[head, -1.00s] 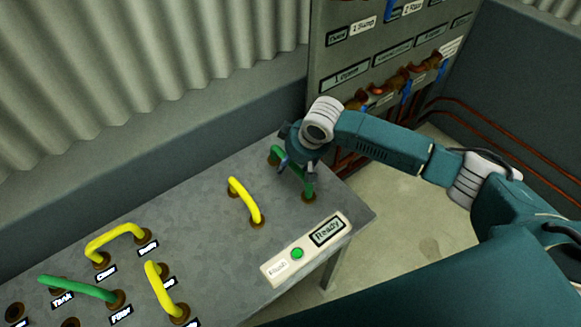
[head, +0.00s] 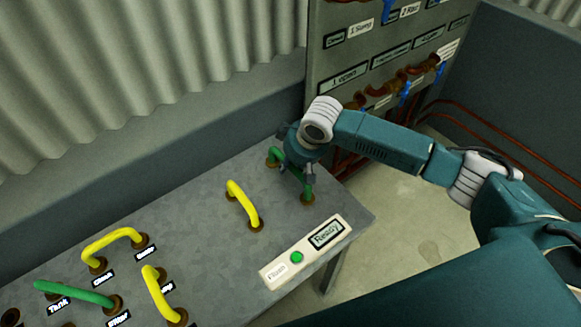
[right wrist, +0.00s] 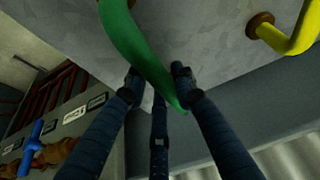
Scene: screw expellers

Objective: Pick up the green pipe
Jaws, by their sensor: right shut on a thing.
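A green pipe (head: 307,190) stands at the right end of the grey table, its ends at two brown sockets. My right gripper (head: 297,172) is over its middle, pointing down, and hides part of it. In the right wrist view the green pipe (right wrist: 126,38) runs between the fingers of my right gripper (right wrist: 156,76), which is shut on it. A second green pipe (head: 75,292) is at the lower left, near the Tank and Filter labels. My left gripper is not in view.
A yellow pipe (head: 243,203) stands left of my right gripper. Two more yellow pipes (head: 112,240) (head: 160,293) are at the lower left. A panel with a green button (head: 296,257) lies on the table's front edge. A valve board (head: 345,45) stands behind.

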